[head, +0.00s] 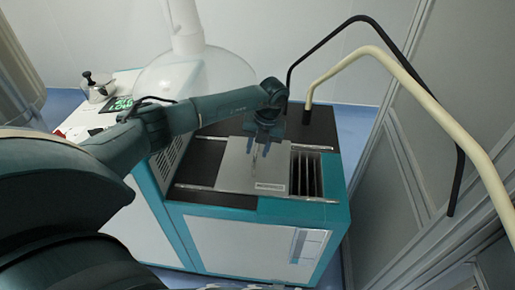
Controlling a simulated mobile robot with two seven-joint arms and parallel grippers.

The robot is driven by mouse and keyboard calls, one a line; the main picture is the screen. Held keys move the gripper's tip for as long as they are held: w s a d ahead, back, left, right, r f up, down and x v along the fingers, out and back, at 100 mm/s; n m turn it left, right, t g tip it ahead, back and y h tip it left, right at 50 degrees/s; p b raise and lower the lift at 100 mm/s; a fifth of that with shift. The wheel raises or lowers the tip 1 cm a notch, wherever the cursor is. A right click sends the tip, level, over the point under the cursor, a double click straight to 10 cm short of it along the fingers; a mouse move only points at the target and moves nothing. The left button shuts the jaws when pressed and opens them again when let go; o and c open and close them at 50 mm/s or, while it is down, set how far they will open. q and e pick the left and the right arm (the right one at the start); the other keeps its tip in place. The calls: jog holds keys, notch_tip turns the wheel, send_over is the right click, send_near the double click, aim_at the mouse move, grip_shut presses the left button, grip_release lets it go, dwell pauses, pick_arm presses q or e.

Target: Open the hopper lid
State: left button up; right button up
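In the head view, the hopper lid (235,168) looks to be the flat grey plate on top of the teal and white machine. It lies flat between two rails. To its right is an uncovered opening (307,175) with dark upright fins inside. My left gripper (262,148) points down over the right part of the plate, near a thin upright piece there. I cannot tell whether its fingers are open or closed on that piece. The gripper hides part of the plate's far side. My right gripper is not in view.
A black bent tube (325,42) and a cream bent tube (385,55) rise behind the machine and arch to the right. A clear dome-like shape (190,75) stands behind my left arm. A metal canister (97,88) sits at the left. Grey panels (400,170) stand at right.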

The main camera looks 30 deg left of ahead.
aim_at(265, 165)
pick_arm(q)
notch_tip(265, 165, up, 12)
jog(key=w+d+b, duration=0.1)
jog(key=d, duration=0.1)
jog(key=shift+r, duration=0.25)
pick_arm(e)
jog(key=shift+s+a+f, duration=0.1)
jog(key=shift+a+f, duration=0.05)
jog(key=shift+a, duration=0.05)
pick_arm(q)
jog(key=shift+d, duration=0.1)
jog(key=shift+c, duration=0.4)
